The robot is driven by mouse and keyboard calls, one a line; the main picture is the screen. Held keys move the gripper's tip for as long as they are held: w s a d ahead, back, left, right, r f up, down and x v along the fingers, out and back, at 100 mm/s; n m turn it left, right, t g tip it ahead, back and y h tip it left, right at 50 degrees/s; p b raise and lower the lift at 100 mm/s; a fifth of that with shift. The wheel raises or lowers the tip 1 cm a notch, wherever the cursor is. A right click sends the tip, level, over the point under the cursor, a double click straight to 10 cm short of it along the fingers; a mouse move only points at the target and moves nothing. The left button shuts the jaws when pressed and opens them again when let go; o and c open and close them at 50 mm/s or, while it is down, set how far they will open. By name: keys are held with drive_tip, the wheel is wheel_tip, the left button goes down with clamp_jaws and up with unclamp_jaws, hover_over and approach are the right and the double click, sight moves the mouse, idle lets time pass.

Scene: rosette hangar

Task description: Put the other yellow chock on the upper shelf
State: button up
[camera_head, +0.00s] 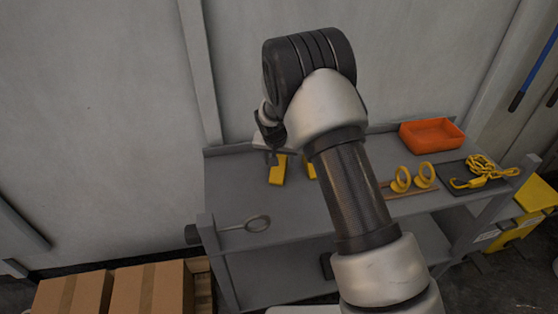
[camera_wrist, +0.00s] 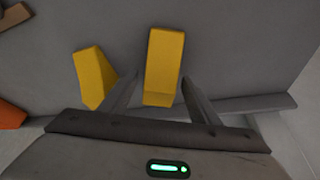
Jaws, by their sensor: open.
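Two yellow chocks stand on the grey upper shelf (camera_head: 230,190) of a cart. One chock (camera_head: 277,172) is under my gripper (camera_head: 272,158); in the wrist view this chock (camera_wrist: 164,60) lies between the two open fingers (camera_wrist: 160,80). I cannot tell whether the fingers touch it. The other chock (camera_wrist: 93,76) is just outside the left finger in the wrist view. In the head view that chock (camera_head: 309,168) is partly hidden behind my arm.
An orange tray (camera_head: 432,134), yellow rings (camera_head: 413,177) and a dark mat with a yellow chain (camera_head: 480,168) are on the right of the upper shelf. The lower shelf (camera_head: 280,270) is partly hidden. Cardboard boxes (camera_head: 148,290) stand at lower left.

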drive_tip(key=shift+r+p, duration=0.3)
drive_tip(key=shift+p, duration=0.05)
drive_tip(key=s+d+r, duration=0.3)
drive_tip(key=s+r, duration=0.3)
drive_tip(key=r, duration=0.5)
drive_tip(key=s+d+r, duration=0.2)
drive_tip(key=s+r, duration=0.3)
drive_tip(key=r, duration=0.6)
drive_tip(key=s+d+r, duration=0.2)
drive_tip(key=s+r, duration=0.1)
drive_tip(key=s, duration=0.6)
drive_tip(key=s+d+r+n, duration=0.1)
drive_tip(key=s+d+r, duration=0.2)
drive_tip(key=s, duration=0.6)
drive_tip(key=s+d+r+n+t, duration=0.1)
drive_tip(key=s+d+r, duration=0.2)
drive_tip(key=s, duration=0.6)
drive_tip(key=shift+s+y, duration=0.15)
drive_tip(key=shift+y, duration=0.25)
drive_tip(key=shift+d, duration=0.1)
